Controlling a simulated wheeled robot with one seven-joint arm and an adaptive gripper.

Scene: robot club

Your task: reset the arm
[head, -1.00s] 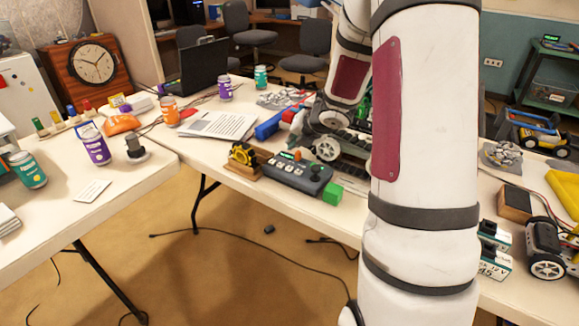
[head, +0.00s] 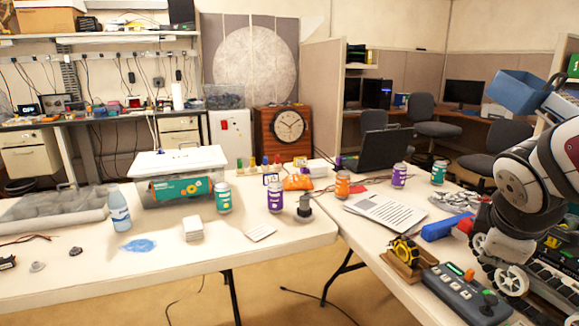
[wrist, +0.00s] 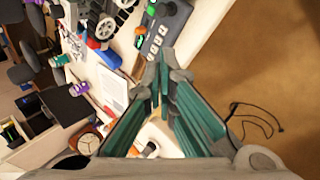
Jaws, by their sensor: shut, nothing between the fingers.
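My gripper (wrist: 160,80) shows in the wrist view with its teal-lined fingers meeting at the tips. It is shut and empty, above the edge of a table, with tan floor to the right. I cannot make out the gripper's fingers in that view.
Near my arm on the right table are a control box (head: 465,293), a yellow-wheeled item (head: 405,252), papers (head: 382,212) and a laptop (head: 378,150). Floor shows between the tables.

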